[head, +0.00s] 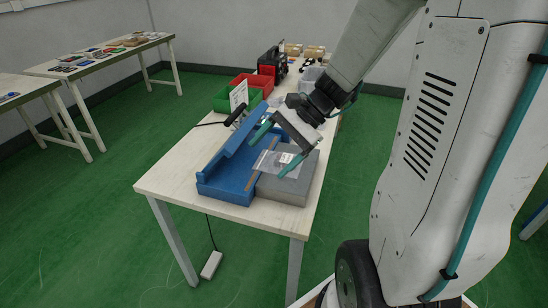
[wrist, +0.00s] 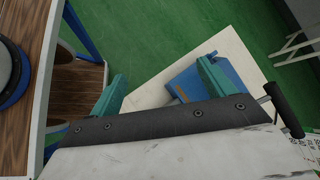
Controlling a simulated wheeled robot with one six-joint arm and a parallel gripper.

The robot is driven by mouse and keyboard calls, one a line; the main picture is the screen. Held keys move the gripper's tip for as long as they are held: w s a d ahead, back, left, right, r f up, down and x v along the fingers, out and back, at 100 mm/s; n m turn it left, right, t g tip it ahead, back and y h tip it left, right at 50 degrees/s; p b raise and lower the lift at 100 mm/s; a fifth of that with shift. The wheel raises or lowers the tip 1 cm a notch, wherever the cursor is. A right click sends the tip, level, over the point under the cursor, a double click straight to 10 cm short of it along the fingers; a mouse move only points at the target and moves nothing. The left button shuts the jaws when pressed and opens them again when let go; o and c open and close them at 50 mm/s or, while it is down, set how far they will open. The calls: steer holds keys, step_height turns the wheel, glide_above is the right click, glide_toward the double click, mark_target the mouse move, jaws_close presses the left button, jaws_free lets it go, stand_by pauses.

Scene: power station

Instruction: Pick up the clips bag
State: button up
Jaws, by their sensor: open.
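The clips bag (head: 277,162) is a clear plastic bag with a white printed label. In the head view it lies over the grey block (head: 289,187), with its left end near the blue device (head: 229,170). My gripper (head: 276,150) has two teal fingers, spread apart and pointing down-left over the bag area. I see nothing held between them, and I cannot tell whether they touch the bag. In the wrist view the fingers (wrist: 163,82) are apart, with part of the blue device (wrist: 183,84) beyond them. I cannot make out the bag there.
The wooden table (head: 172,186) also bears a green bin (head: 222,101), a red bin (head: 256,83) and a black case (head: 271,60) farther back. A black handle (head: 236,114) stands by the blue device. Side tables stand at the left, with open green floor between.

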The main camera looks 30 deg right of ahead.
steer(key=w+d+f+m+t+y, duration=0.1)
steer(key=w+d+f+m+t, duration=0.35)
steer(key=d+m, duration=0.2)
steer(key=m+t+h, duration=0.2)
steer(key=m+t, duration=0.2)
steer(key=m, duration=0.4)
glide_toward(287, 158)
steer(key=x, duration=0.2)
steer(key=shift+w+a+f, duration=0.1)
steer(key=shift+a+f, duration=0.05)
steer(key=shift+f, duration=0.1)
steer(key=shift+w+f, duration=0.2)
steer(key=x, duration=0.7)
steer(key=shift+a+r, duration=0.15)
steer(key=shift+a, duration=0.1)
steer(key=c, duration=1.1)
steer(key=shift+c, duration=0.2)
steer(key=shift+r, duration=0.1)
